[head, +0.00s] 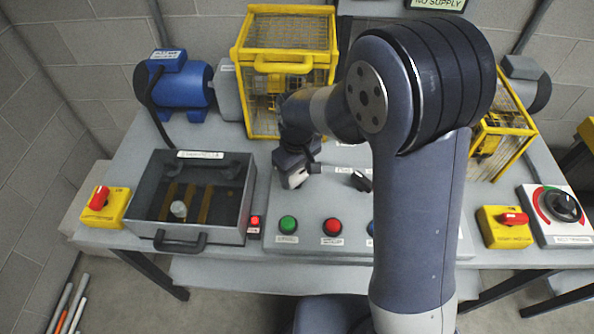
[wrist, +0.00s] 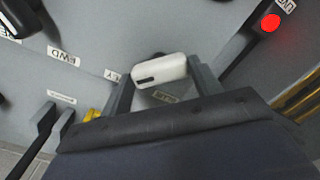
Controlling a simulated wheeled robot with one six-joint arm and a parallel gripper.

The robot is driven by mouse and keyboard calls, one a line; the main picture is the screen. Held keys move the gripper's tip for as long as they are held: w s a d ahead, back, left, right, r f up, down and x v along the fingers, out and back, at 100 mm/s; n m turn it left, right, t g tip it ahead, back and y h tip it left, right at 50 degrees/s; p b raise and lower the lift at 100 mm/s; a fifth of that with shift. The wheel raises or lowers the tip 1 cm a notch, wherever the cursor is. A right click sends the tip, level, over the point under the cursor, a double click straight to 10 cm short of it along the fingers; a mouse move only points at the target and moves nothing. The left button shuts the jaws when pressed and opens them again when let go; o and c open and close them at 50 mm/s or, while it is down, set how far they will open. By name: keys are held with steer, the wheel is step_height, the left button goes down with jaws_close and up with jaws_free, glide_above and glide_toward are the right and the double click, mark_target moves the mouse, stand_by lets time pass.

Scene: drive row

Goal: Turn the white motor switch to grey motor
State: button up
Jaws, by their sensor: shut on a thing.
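The white switch handle (wrist: 160,70) shows in the wrist view, with a dark slot near its left end. It lies between the two fingers of my gripper (wrist: 164,86), which are shut on it. In the head view my gripper (head: 294,176) is down at the sloped grey panel (head: 305,245), left of a black knob (head: 361,181). The blue motor (head: 180,86) stands at the back left. The grey motor (head: 526,84) is at the back right, behind a yellow cage. My arm hides part of the panel. I cannot read the switch's position labels.
A glass-topped box (head: 185,240) with a front handle sits left of the panel. Green (head: 288,224) and red (head: 332,227) buttons line the panel's front. A lit red lamp (wrist: 270,22) is beside the box. A tall yellow cage (head: 285,45) stands behind my gripper.

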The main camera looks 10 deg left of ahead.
mark_target(297, 175)
steer(key=o, duration=1)
steer(key=shift+r, duration=0.1)
step_height(297, 175, up, 11)
steer(key=shift+f, duration=0.15)
step_height(297, 175, down, 11)
steer(key=shift+r, duration=0.2)
steer(key=shift+f, duration=0.2)
